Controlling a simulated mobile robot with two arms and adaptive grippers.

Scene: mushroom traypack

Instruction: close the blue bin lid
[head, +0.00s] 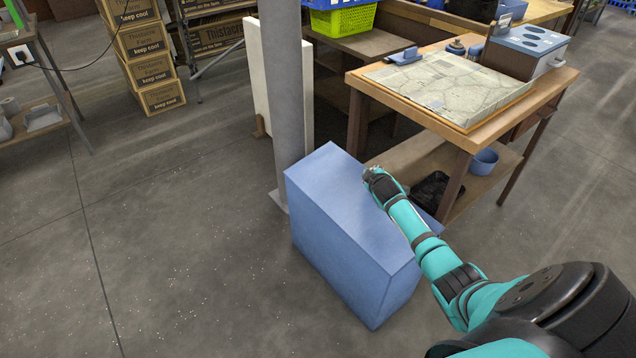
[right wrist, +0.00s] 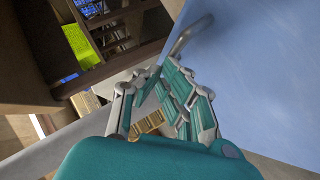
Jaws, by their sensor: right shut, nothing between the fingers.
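The blue bin (head: 345,262) stands on the floor in the middle of the head view, beside a grey post. A flat blue surface covers its top (head: 345,190); I see no opening from here, and its far side is hidden. My right gripper (head: 373,176) is at the bin's far right top edge; its fingers are shut and empty. In the right wrist view, the gripper (right wrist: 160,78) is beside a smooth blue face (right wrist: 260,75) with a curved grey handle (right wrist: 190,35) at its edge. I cannot tell whether they touch. My left gripper is out of view.
The grey post (head: 289,100) stands just behind the bin. A wooden table (head: 478,125) with a stone-patterned board is at the back right, with a small blue tub (head: 484,162) on its lower shelf. The floor (head: 150,260) to the left is clear.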

